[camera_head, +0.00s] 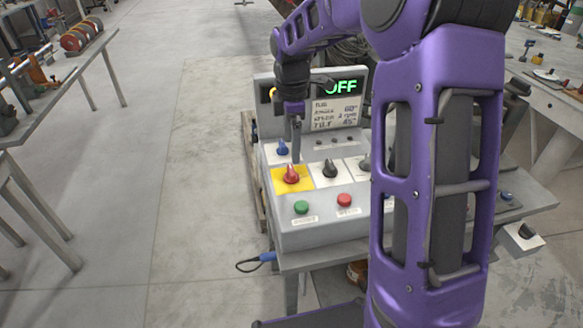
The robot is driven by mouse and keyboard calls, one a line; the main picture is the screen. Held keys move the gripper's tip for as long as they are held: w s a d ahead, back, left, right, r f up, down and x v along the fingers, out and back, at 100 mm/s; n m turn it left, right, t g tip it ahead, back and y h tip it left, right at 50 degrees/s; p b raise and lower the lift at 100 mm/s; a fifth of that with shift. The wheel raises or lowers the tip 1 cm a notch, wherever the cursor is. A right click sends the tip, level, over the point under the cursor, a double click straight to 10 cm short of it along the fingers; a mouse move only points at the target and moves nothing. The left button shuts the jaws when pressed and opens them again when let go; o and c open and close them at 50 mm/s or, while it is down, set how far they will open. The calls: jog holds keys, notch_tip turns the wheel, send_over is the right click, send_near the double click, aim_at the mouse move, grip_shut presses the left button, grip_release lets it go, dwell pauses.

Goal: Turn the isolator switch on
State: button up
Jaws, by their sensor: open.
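The likely isolator switch (291,174) is a red rotary knob on a yellow plate, at the left of the grey control panel (300,240). Its label cannot be read. My gripper (296,158) points down just above and behind the red knob. The gap between its fingers is too small to make out here, and I cannot tell whether it touches the knob. A display (341,87) at the panel's back shows green "OFF", partly hidden by my arm.
Near the red knob are a blue knob (282,147), a black knob (330,169), a green button (301,207) and a red button (344,200). My purple arm hides the panel's right side. Benches stand left and right. The floor at left is clear.

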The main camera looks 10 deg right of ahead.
aim_at(291, 170)
notch_tip(291, 170, down, 8)
jog(key=shift+r+b, duration=0.25)
jog(key=shift+b, duration=0.15)
jog(key=c, duration=1.4)
jog(key=shift+o, duration=0.2)
